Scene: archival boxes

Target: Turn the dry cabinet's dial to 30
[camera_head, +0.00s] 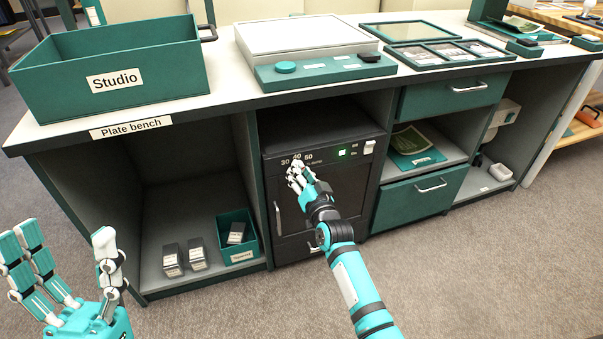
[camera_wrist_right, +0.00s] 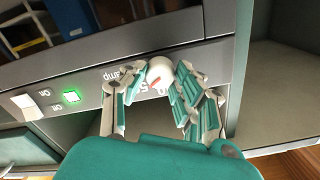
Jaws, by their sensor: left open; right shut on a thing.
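The dry cabinet (camera_head: 340,195) is a dark box with a glass door, set under the bench. In the head view the fingers largely hide the dial, below the numbers 30, 40 and 50. I cannot tell which number the mark points to. My left gripper (camera_head: 66,250) is open and empty, at the lower left.
A lit green indicator (camera_head: 342,153) and a white switch (camera_head: 369,147) sit right of the dial. A vertical door handle (camera_head: 278,218) is on the cabinet's left. A green Studio box (camera_head: 110,75) stands on the bench (camera_head: 225,100). The floor (camera_head: 470,260) in front is clear.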

